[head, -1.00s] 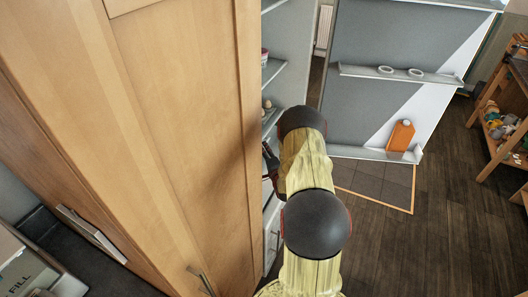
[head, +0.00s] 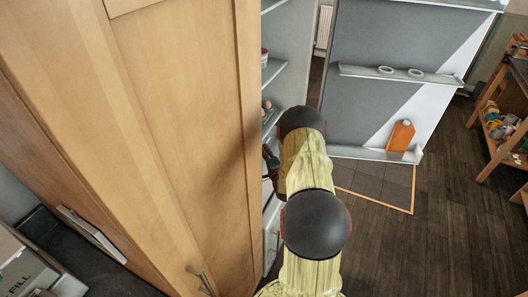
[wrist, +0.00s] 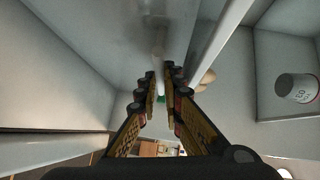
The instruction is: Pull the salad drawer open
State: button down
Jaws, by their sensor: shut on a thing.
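The salad drawer shows in the wrist view as a pale grey front (wrist: 125,45) ahead of the fingers. A pale, narrow bar-like part (wrist: 158,45) lies between the fingertips and looks like its handle. My gripper (wrist: 159,75) is shut on this part. In the head view my gripper (head: 270,158) reaches into the open fridge (head: 290,50) from the right, mostly hidden behind my own arm. White drawer fronts (head: 270,205) show just below it. How far the drawer stands out cannot be told.
The fridge door (head: 390,100) stands open at the right, with an orange carton (head: 401,135) on its lower shelf. A tall wooden cabinet (head: 180,110) stands close on the left. A white can (wrist: 297,88) and egg-like things (wrist: 206,80) are nearby. Dark floor (head: 450,220) is free at the right.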

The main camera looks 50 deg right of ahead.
jog(key=s+d, duration=0.2)
jog(key=s, duration=0.7)
jog(key=s+d+p, duration=0.1)
jog(key=s+d, duration=0.2)
jog(key=s, duration=0.7)
jog(key=shift+d+p, duration=0.2)
jog(key=shift+p, duration=0.1)
jog(key=c, duration=2)
grip_release()
jog(key=shift+c, duration=0.2)
jog(key=shift+o, duration=0.6)
jog(key=v, duration=1.1)
jog(key=shift+s+a, duration=0.25)
jog(key=shift+s, duration=0.1)
